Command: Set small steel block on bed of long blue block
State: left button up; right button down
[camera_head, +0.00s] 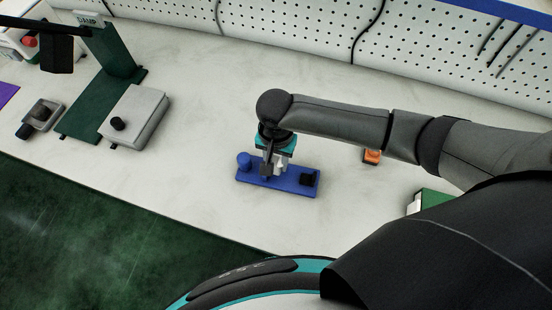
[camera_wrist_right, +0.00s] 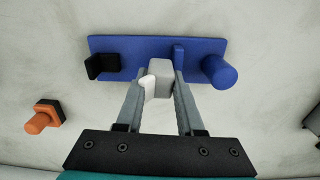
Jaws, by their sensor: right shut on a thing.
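The long blue block (camera_wrist_right: 140,45) lies flat on the bench, with a blue round post at one end and a black angled piece at the other; it also shows in the head view (camera_head: 290,186). My right gripper (camera_head: 273,172) points down over its middle. In the wrist view my right gripper (camera_wrist_right: 161,84) is shut on the small steel block (camera_wrist_right: 161,72), a pale grey piece between the fingertips. The steel block overlaps the blue bed beside a small blue upright. Whether it touches the bed cannot be told. My left gripper is not in view.
An orange and black piece (camera_head: 372,156) lies on the bench to the right, partly near my arm. A dark green stand (camera_head: 118,55) and a grey box with a black knob (camera_head: 135,115) stand at the left. A perforated wall (camera_head: 300,30) closes the back. The bench between is clear.

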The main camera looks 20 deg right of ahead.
jog(key=shift+f, duration=0.45)
dwell(0.4)
jog(key=shift+c, duration=2.2)
grip_release()
notch_tip(320, 180, up, 15)
jog(key=p, duration=0.3)
jog(key=shift+r, duration=0.15)
